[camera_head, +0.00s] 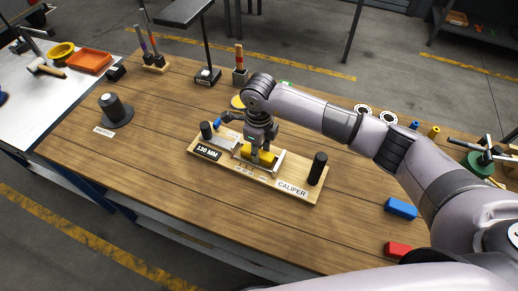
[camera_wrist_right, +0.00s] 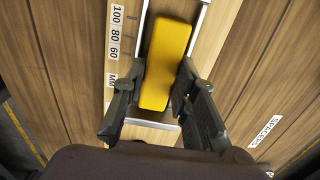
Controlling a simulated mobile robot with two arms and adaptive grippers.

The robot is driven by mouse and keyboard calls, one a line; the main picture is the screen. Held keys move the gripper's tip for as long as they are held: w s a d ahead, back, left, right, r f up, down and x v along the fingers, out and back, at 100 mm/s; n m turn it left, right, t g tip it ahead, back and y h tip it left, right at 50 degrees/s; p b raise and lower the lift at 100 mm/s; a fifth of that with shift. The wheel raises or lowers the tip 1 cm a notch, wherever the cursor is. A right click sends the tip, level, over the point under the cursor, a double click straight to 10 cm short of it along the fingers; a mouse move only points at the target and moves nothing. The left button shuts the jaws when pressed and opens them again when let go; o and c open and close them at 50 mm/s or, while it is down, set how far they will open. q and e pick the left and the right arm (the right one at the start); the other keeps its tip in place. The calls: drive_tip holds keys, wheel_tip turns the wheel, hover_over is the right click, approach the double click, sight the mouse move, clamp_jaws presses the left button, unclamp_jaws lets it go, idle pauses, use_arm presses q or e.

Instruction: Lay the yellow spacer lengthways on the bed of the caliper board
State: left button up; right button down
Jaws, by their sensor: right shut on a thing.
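The yellow spacer (camera_head: 264,159) is at the bed of the wooden caliper board (camera_head: 292,177), in the middle of the table in the head view. My right gripper (camera_head: 261,149) reaches down over it from above and is shut on it. In the right wrist view the spacer (camera_wrist_right: 168,62) lies between the fingers of the gripper (camera_wrist_right: 163,66). Its long side runs roughly along the bed, beside the scale marked 60, 80 and 100. I cannot tell whether its underside touches the bed. My left gripper is not in view.
Black posts (camera_head: 317,168) stand on the caliper board, which also carries a 120 MM label (camera_head: 206,152). A blue block (camera_head: 401,208) and a red block (camera_head: 398,249) lie at the right. A dark weight-like object (camera_head: 115,110) stands at the left. The table's front left is clear.

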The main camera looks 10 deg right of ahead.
drive_tip(key=c, duration=1.2)
unclamp_jaws()
wheel_tip(320, 180, up, 12)
